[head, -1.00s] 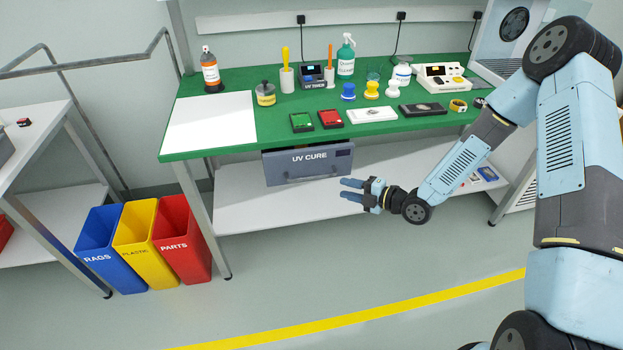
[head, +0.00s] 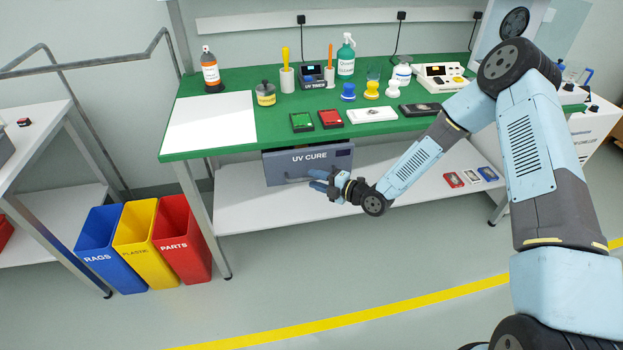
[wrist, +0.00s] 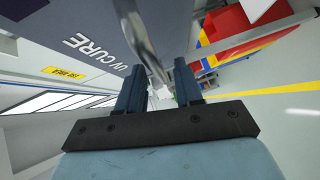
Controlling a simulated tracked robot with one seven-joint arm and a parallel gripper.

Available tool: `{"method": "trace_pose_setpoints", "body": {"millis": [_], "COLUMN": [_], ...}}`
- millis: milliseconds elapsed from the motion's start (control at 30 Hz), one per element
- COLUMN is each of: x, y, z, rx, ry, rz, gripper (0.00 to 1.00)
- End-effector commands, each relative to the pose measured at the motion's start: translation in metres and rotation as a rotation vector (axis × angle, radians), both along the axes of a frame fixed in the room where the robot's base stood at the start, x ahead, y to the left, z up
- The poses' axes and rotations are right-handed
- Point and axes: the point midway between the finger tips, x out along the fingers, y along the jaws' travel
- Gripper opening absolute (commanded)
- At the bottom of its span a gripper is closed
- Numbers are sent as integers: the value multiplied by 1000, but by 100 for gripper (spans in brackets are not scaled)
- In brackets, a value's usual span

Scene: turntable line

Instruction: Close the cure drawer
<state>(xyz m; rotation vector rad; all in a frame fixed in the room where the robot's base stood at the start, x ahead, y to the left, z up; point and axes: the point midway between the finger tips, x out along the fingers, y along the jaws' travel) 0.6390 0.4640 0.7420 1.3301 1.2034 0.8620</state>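The cure drawer (head: 280,172) is a grey-blue box front marked UV CURE, hanging under the green bench top. Its front also fills the upper left of the wrist view (wrist: 70,20). How far it stands out from the bench is hard to tell. Its metal bar handle (wrist: 145,42) runs down toward the space between my fingers in the wrist view. My gripper (head: 314,180) is at the lower right part of the drawer front, close to the handle. In the wrist view the two fingers (wrist: 158,76) are apart, with nothing visibly clamped. Contact with the handle cannot be told.
The green bench top (head: 215,150) is above my gripper and carries bottles, devices and a white sheet. A white lower shelf (head: 260,212) lies below, with small cards at its right. Blue, yellow and red bins (head: 185,240) stand left. The floor in front is clear.

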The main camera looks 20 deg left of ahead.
Motion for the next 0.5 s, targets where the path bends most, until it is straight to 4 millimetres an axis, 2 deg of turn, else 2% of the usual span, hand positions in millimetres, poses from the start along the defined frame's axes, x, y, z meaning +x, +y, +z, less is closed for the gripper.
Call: {"method": "trace_pose_setpoints", "body": {"millis": [200,500], "x": [4,5], "y": [19,22], "z": [-2,-3], "rx": [1,0], "ry": [0,0], "rz": [1,1], "gripper": [35,35]}}
